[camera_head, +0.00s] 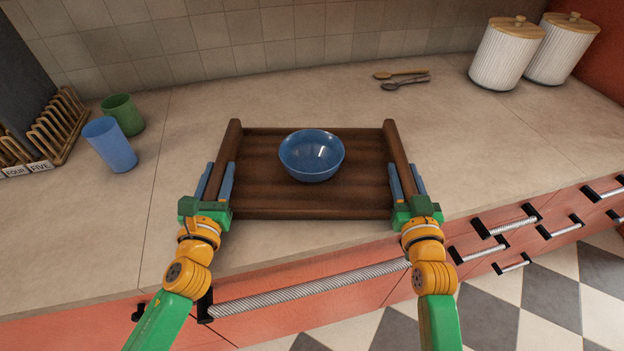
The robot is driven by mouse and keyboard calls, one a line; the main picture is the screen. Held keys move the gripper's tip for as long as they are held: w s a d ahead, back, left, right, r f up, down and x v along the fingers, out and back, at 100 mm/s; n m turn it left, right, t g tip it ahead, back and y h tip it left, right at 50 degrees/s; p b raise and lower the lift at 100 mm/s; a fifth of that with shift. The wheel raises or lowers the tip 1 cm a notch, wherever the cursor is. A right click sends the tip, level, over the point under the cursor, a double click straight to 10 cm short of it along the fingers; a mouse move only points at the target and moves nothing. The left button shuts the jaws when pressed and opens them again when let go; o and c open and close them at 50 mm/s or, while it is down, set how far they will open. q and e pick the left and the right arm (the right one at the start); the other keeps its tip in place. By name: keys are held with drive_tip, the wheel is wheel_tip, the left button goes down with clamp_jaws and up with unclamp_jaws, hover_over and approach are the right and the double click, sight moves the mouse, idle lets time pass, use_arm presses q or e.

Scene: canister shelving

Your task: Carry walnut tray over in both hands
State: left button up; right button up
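The walnut tray (265,190) is a dark brown rectangle with a raised rail on its left and right sides. It looks level over the counter near the front edge; I cannot tell whether it touches the counter. A blue bowl (311,157) stands upright in it, toward the back. My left gripper (216,178) has its blue fingers on both sides of the left rail, close against it. My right gripper (405,178) has its fingers on both sides of the right rail in the same way. The rails hide parts of the fingers' inner faces.
A blue cup (110,146), a green cup (123,114) and a wooden rack (58,128) stand at the left. Spoons (402,78) lie at the back, left of two white canisters (505,55) (562,50). Counter (480,150) is clear right of the tray. Handled drawers are below.

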use_arm(q)
drive_tip(key=shift+o, duration=1.3)
drive_tip(key=shift+s+r, duration=0.1)
drive_tip(key=shift+r, duration=0.1)
use_arm(e)
drive_tip(key=shift+o, duration=1.3)
drive_tip(key=shift+s+r, duration=0.1)
drive_tip(key=shift+r, duration=0.1)
use_arm(q)
drive_tip(key=s, duration=1.2)
use_arm(e)
drive_tip(key=s, duration=1.2)
drive_tip(key=shift+s, duration=0.1)
